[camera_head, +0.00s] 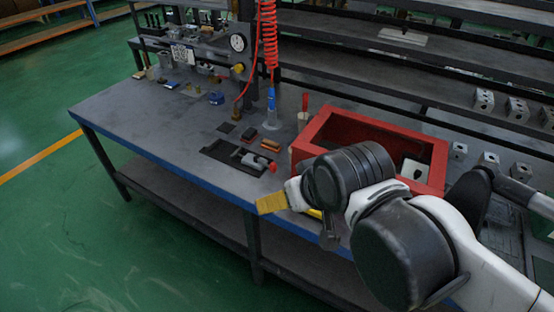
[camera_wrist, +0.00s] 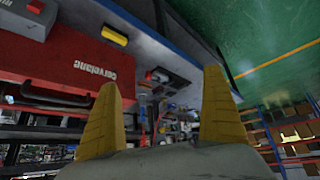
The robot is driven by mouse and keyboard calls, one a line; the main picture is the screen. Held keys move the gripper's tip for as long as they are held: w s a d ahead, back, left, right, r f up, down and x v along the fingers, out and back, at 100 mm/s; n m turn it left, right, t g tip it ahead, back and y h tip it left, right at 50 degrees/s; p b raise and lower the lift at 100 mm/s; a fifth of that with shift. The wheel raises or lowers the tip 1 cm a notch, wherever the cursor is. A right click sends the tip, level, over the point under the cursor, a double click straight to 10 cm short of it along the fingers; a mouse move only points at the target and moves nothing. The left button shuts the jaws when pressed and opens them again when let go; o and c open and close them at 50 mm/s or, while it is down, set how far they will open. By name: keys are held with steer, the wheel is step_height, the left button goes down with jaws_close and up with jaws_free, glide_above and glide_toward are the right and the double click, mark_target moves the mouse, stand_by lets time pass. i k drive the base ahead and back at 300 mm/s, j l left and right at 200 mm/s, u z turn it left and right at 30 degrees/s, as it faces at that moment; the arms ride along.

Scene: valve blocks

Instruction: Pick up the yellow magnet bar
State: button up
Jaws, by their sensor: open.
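The yellow magnet bar (camera_wrist: 115,35) lies on the bench beside the red box in the wrist view, to the left of and beyond my fingers. In the head view, a small yellow piece (camera_head: 314,213) shows at the bench's front edge, mostly hidden by my arm; it looks like the same bar. My gripper (camera_head: 270,204) has yellow fingers and hangs by the bench's front edge. In the wrist view my gripper (camera_wrist: 160,77) is open, its two fingers wide apart with nothing held between them. It is apart from the bar.
The red toolbox (camera_head: 314,128) stands right of the bench's middle. A black tray (camera_head: 222,150) with a grey, red-tipped part (camera_head: 255,162) lies left of it. A red coiled hose (camera_head: 269,35) hangs above. The bench's left front (camera_head: 130,115) is clear.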

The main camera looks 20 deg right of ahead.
mark_target(316, 216)
steer(key=j+z, duration=0.25)
steer(key=z, duration=0.15)
steer(key=i+j+z, duration=0.1)
steer(key=j+z, duration=0.4)
steer(key=z, duration=0.25)
